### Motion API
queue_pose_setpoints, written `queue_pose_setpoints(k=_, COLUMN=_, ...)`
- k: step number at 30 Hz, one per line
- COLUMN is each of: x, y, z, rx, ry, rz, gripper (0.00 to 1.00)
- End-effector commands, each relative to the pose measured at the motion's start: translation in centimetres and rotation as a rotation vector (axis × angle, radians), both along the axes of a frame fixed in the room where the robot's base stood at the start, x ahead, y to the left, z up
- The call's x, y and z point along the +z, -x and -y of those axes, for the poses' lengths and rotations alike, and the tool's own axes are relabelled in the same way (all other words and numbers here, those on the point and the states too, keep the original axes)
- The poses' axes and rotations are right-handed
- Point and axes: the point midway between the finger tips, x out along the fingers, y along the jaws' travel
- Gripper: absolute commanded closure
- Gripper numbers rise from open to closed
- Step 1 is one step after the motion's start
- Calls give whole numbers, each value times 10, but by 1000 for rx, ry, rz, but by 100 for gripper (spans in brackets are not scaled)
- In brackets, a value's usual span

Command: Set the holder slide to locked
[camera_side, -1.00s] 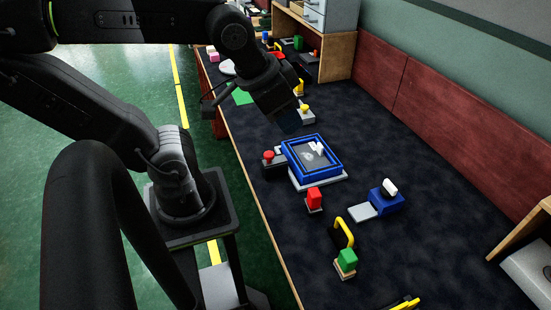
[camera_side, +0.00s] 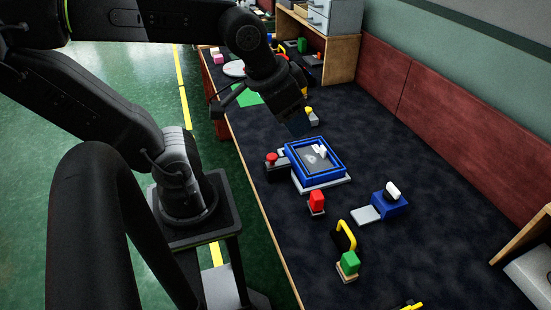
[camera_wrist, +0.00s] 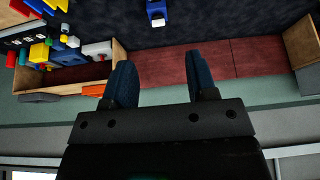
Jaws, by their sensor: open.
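A blue holder block (camera_side: 389,206) with a white knob (camera_side: 393,189) on top and a grey plate (camera_side: 366,214) at its left stands on the dark table. It looks most like the holder; a lock state cannot be read. A blue frame (camera_side: 319,178) on a grey base, with a small white piece inside, stands left of it. My gripper (camera_side: 299,128) hangs above the table behind the blue frame, away from the holder block. In the wrist view, my gripper (camera_wrist: 162,80) has its blue fingers apart with nothing between them. A blue block with a white part (camera_wrist: 155,11) shows at the top edge.
A red button (camera_side: 271,157) sits left of the frame. A red block (camera_side: 317,201), a yellow handle (camera_side: 346,234) and a green block (camera_side: 350,262) stand along the front. A red back panel (camera_side: 450,125) lines the far side. Bare table lies right of the frame.

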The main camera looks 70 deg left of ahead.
Motion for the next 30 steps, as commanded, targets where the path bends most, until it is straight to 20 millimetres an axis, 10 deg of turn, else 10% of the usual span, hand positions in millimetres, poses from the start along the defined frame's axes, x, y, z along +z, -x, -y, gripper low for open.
queue_pose_setpoints(k=9, x=-59, y=-52, z=-105, rx=381, ry=56, rz=-239, gripper=39)
queue_pose_setpoints(k=18, x=-129, y=-45, z=-203, rx=678, ry=166, rz=-408, gripper=39)
queue_pose_setpoints(k=30, x=-171, y=-37, z=-220, rx=733, ry=195, rz=-444, gripper=39)
